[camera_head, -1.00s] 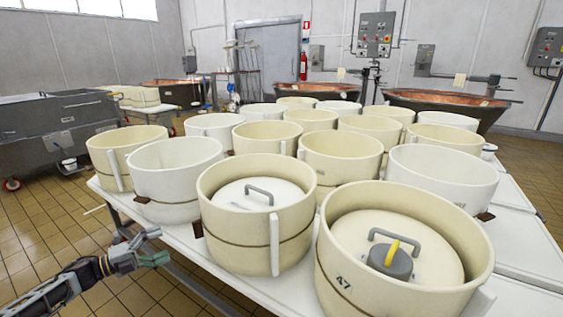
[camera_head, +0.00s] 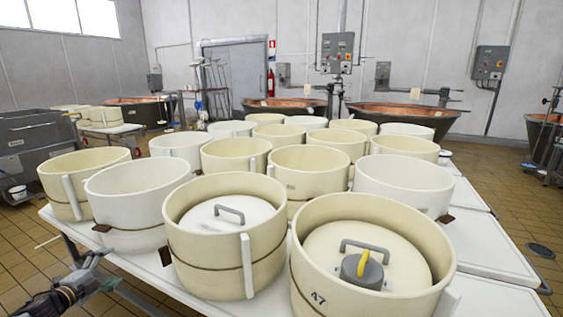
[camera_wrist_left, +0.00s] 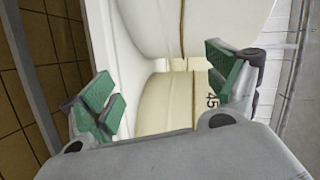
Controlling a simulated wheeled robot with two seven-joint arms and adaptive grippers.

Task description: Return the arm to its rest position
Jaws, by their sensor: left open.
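My left arm comes in at the lower left of the head view, with its left gripper (camera_head: 103,272) low beside the near left edge of the white table (camera_head: 140,290). In the left wrist view the left gripper (camera_wrist_left: 165,98) has its two green-padded fingers spread wide, with nothing between them. Past the fingers are cream vat walls (camera_wrist_left: 165,103), one marked with a number, and they look apart from the fingers. My right gripper is in neither view.
Several round cream and white vats crowd the table. The two nearest, a left one (camera_head: 181,255) and one marked 47 (camera_head: 318,297), hold lids with grey handles; a yellow-handled weight (camera_head: 362,272) sits on the right lid. Copper vats (camera_head: 400,115) stand behind. Tiled floor (camera_head: 18,262) is free at left.

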